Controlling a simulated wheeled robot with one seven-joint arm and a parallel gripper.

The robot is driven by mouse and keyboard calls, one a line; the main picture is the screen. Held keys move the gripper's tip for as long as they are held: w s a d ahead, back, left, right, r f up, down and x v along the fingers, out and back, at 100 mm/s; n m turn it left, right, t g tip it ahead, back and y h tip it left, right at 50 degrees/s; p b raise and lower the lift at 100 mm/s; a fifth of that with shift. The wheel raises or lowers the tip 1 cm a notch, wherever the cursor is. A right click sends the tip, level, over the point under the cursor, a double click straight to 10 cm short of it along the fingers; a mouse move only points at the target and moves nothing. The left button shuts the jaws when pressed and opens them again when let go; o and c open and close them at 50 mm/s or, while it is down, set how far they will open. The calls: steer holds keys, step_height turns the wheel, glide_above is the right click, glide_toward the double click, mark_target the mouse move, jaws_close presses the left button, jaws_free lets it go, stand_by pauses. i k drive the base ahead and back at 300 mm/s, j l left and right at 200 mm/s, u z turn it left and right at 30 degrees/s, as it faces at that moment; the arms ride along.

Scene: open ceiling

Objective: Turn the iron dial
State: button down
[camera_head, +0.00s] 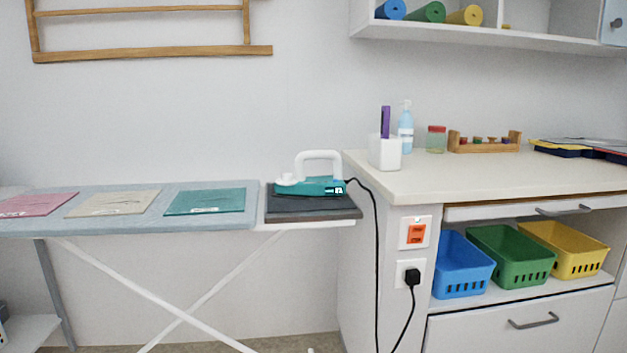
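A teal and white iron (322,185) rests flat on a dark pad (310,206) at the right end of the ironing board (130,217). Its white handle arches over the teal body. A small white knob, which may be the dial (287,180), shows at the iron's left end; its marks are too small to read. A small lit panel shows on the iron's side. A black cord leaves the iron at the right. My gripper is not in view.
Pink, cream and teal folded cloths lie on the board left of the iron. The counter (440,178) stands close at the right, holding a white holder (384,154), a bottle and a jar. The cord runs down to a wall socket (411,276). Wall space above the iron is clear.

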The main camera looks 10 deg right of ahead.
mark_target(285, 176)
steer(key=u, duration=1.55)
steer(key=z, duration=0.45)
steer(key=i+j+z, duration=0.55)
steer(key=j, duration=0.2)
steer(key=i+j+z, duration=0.25)
steer(key=j, duration=0.15)
steer(key=i+j, duration=0.15)
steer(key=j, duration=0.25)
steer(key=i+j, duration=0.15)
steer(key=j, duration=0.25)
steer(key=i+j+z, duration=0.1)
steer(key=j, duration=0.3)
steer(key=i+j, duration=0.2)
steer(key=j, duration=0.2)
steer(key=i+j, duration=0.15)
steer(key=j, duration=0.25)
steer(key=i+j+z, duration=0.1)
steer(key=j, duration=0.3)
steer(key=i+j, duration=0.15)
steer(key=j, duration=0.25)
